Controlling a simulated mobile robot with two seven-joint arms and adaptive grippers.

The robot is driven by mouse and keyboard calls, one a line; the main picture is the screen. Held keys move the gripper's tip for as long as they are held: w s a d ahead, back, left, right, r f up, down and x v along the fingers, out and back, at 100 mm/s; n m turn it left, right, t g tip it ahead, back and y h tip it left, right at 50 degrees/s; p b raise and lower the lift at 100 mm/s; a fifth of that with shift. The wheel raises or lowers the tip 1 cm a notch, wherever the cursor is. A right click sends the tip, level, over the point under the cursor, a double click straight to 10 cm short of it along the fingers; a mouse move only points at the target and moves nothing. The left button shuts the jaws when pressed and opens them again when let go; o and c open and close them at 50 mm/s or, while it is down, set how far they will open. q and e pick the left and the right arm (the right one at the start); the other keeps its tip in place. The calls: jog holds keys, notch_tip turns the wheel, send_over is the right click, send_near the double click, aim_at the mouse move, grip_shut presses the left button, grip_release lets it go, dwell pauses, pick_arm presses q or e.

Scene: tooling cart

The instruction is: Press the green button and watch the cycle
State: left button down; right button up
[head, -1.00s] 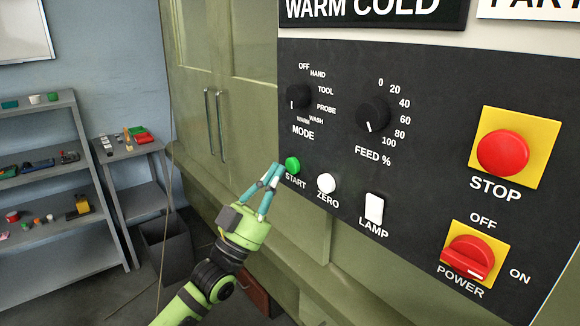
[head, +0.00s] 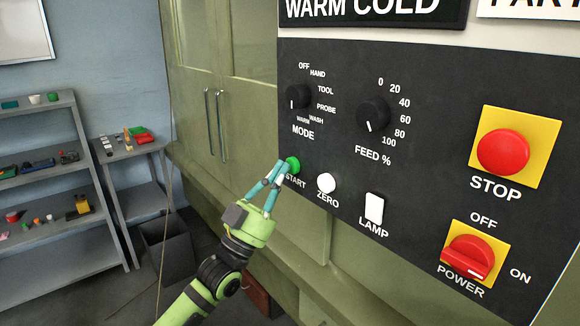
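The green START button (head: 292,164) sits at the lower left of the black control panel (head: 440,120). My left gripper (head: 281,172) reaches up from below, its teal fingertips at the button's lower left edge and partly over the START label. The fingertips look close together at their ends, but I cannot tell whether they are shut. I also cannot tell whether they touch the button or press it in. No object shows between the fingers. My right gripper is not in view.
Right of START are a white ZERO button (head: 326,182) and a white LAMP switch (head: 374,208). A red STOP button (head: 503,152) and a red POWER knob (head: 468,258) are farther right. MODE (head: 298,96) and FEED (head: 372,114) knobs are above. Grey shelves (head: 50,195) stand at left.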

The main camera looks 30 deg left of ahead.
pick_arm(q)
jog(key=shift+w+d+r, duration=0.1)
jog(key=shift+w, duration=0.2)
dwell(1.0)
jog(key=shift+s, duration=0.2)
jog(key=shift+s+a, duration=0.25)
jog(key=shift+s, duration=0.2)
jog(key=shift+s+a+p, duration=0.1)
jog(key=shift+s+a, duration=0.2)
jog(key=shift+s, duration=0.45)
jog(key=shift+s+a+p, duration=0.15)
jog(key=shift+s+a, duration=0.15)
jog(key=shift+s, duration=0.5)
jog(key=shift+s+a+p, duration=0.1)
jog(key=shift+s+a, duration=0.2)
jog(key=shift+s, duration=0.45)
dwell(3.8)
